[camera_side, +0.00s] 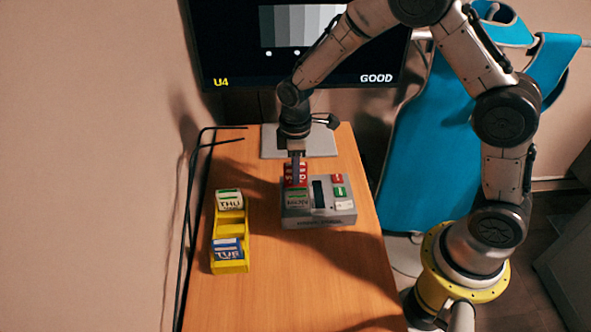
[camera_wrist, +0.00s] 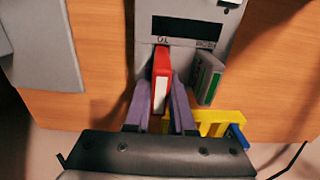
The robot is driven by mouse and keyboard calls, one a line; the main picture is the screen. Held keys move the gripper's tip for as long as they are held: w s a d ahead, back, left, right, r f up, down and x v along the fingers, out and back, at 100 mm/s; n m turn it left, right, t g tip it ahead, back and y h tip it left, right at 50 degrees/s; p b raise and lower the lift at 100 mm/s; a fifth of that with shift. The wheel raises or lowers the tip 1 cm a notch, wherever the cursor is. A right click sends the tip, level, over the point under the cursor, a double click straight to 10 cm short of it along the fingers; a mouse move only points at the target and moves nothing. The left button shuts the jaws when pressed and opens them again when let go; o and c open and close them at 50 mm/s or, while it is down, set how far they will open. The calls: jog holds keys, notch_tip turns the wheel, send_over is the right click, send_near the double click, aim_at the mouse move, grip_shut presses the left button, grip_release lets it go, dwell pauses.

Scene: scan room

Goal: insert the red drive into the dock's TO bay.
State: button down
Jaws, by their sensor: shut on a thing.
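The red drive (camera_side: 294,176) is upright between the two fingers of my gripper (camera_side: 297,160), at the back left of the grey dock (camera_side: 325,221). In the wrist view the red drive (camera_wrist: 162,62) shows its white edge, and my gripper's fingers (camera_wrist: 161,92) close on both its sides. The drive stands at the dock label reading TO upside down. Its lower end is hidden, so I cannot tell how deep it sits in the bay. A green drive marked MON (camera_side: 297,200) stands in the dock's other bay, also in the wrist view (camera_wrist: 209,80).
A yellow rack (camera_side: 231,266) left of the dock holds a THU drive (camera_side: 229,200) and a blue TUE drive (camera_side: 228,249). Colored buttons (camera_side: 339,191) are on the dock's right. A monitor (camera_side: 300,75) stands behind. Black cables (camera_side: 190,215) run along the table's left edge.

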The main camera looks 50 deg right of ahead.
jog(key=shift+f, duration=1)
dwell(0.6)
jog(key=c, duration=0.5)
grip_release()
jog(key=shift+r, duration=0.1)
jog(key=shift+r, duration=3.4)
